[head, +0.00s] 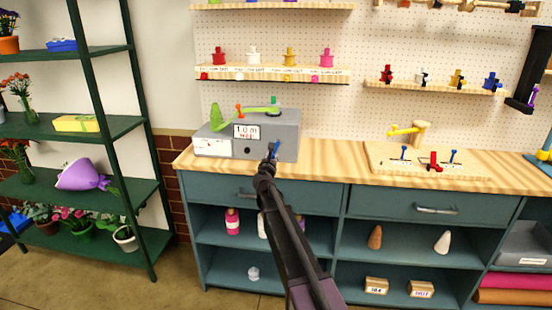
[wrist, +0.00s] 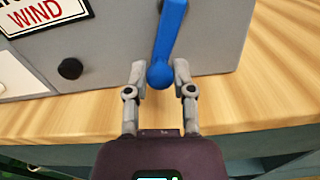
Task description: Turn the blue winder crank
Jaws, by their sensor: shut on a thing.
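The blue winder crank (wrist: 170,45) is on the front of the grey winder box (head: 280,140). In the wrist view its arm runs up from a round blue knob, leaning slightly right. My gripper (wrist: 159,75) is shut on the knob, with one finger on each side of it. In the head view the crank (head: 276,148) shows as a small blue piece just above my gripper (head: 270,158). The box has a sign reading "1.0 m WIND" and a black knob (wrist: 70,69) left of the crank. The crank's upper end is cut off in the wrist view.
The box stands at the left end of the wooden counter (head: 340,165). A wooden board (head: 385,165) with small blue and red fittings lies to the right. A green shelf rack (head: 105,130) with plants stands at the left.

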